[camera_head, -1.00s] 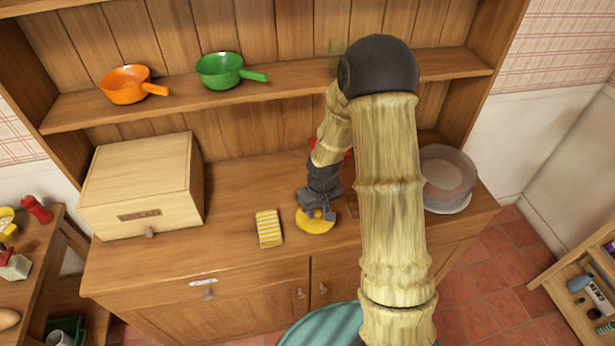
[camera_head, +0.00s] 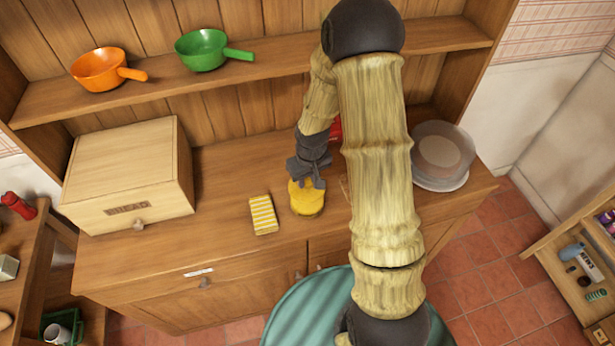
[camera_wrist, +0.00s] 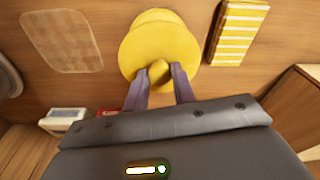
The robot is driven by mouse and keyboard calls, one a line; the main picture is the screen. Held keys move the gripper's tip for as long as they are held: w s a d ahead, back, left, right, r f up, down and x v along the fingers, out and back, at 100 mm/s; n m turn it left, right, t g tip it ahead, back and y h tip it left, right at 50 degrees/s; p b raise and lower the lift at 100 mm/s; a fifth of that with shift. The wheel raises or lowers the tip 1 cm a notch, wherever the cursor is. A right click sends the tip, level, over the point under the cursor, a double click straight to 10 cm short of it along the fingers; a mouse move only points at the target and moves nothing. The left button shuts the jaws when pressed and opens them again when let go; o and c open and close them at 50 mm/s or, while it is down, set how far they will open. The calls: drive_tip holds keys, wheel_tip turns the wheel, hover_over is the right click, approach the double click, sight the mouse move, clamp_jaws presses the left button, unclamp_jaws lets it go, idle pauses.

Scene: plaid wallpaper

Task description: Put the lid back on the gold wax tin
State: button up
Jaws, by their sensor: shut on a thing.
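The lid is a yellow disc with a small knob. It shows large in the wrist view (camera_wrist: 135,55), and in the head view (camera_head: 300,187) it is just below my gripper (camera_head: 308,178). In the wrist view, my gripper (camera_wrist: 160,80) has its two fingers closed on the knob. A second yellow round shape, seemingly the gold wax tin (camera_head: 309,208), lies under the lid on the counter. It also shows past the lid in the wrist view (camera_wrist: 155,14). The lid hides much of it, and I cannot tell whether the two touch.
A yellow-and-white striped block (camera_head: 263,214) lies just left of the tin on the wooden counter (camera_head: 225,225). A bread box (camera_head: 130,180) stands further left. A clear-domed cake stand (camera_head: 442,158) stands right. Pans (camera_head: 205,50) sit on the shelf above. A red item is partly hidden behind my arm.

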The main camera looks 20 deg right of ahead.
sight(308, 191)
drive_tip(key=shift+w+f+b, duration=0.15)
drive_tip(key=shift+f+b, duration=1.2)
drive_tip(key=shift+f, duration=0.5)
drive_tip(key=shift+a+f+b, duration=0.1)
drive_tip(key=shift+f+b, duration=0.4)
drive_tip(key=shift+f, duration=0.15)
drive_tip(key=shift+f+b, duration=0.35)
drive_tip(key=shift+f, duration=0.15)
drive_tip(key=shift+s+r, duration=0.1)
drive_tip(key=shift+s, duration=0.1)
drive_tip(key=shift+f, duration=0.2)
drive_tip(key=o, duration=1)
drive_tip(key=shift+o, duration=0.6)
